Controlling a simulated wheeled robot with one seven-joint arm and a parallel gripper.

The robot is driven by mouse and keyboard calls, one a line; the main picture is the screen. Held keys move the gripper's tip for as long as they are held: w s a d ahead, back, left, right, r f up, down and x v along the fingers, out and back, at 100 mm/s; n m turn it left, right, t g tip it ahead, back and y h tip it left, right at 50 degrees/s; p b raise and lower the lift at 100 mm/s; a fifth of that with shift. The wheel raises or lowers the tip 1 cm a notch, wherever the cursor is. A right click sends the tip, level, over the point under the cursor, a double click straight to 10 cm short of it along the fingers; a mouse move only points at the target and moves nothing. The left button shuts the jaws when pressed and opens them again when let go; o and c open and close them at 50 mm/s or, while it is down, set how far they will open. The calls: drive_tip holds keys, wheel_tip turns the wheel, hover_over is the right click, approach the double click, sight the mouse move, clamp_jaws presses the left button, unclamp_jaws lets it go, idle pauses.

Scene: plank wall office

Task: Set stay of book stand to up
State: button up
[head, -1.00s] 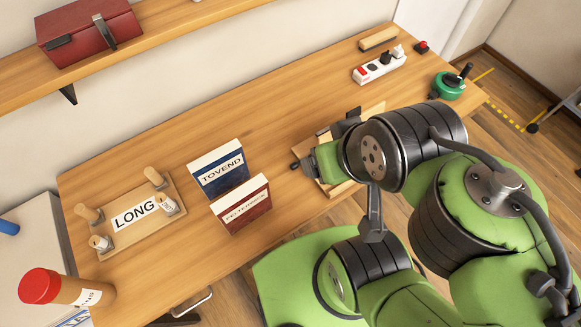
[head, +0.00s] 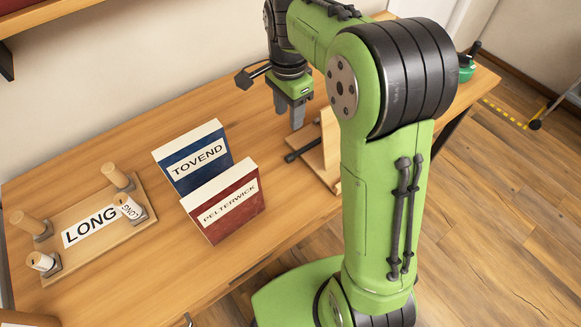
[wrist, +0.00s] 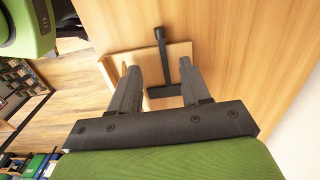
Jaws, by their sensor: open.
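The book stand (head: 312,163) is pale wood, on the table at the right, partly hidden behind my arm in the head view. It also shows in the wrist view (wrist: 179,53). Its dark stay (head: 303,150) is a bar with a knobbed end sticking out past the wood; it also shows in the wrist view (wrist: 160,45). The stay looks low and close to the base, but its exact angle is unclear. My gripper (head: 296,122) points down above the stand, open and empty. In the wrist view the stay appears between and beyond the fingertips (wrist: 160,70), apparently untouched.
A blue book (head: 195,165) and a red book (head: 228,205) stand upright left of the stand. A wooden board with pegs and a LONG label (head: 85,232) lies farther left. A green round object (head: 466,66) sits at the far right end. Table between books and wall is clear.

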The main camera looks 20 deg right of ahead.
sight(289, 156)
wheel_tip(289, 156, down, 16)
drive_tip(key=b, duration=0.5)
drive_tip(key=shift+r, duration=0.2)
drive_tip(key=shift+r, duration=0.1)
clamp_jaws()
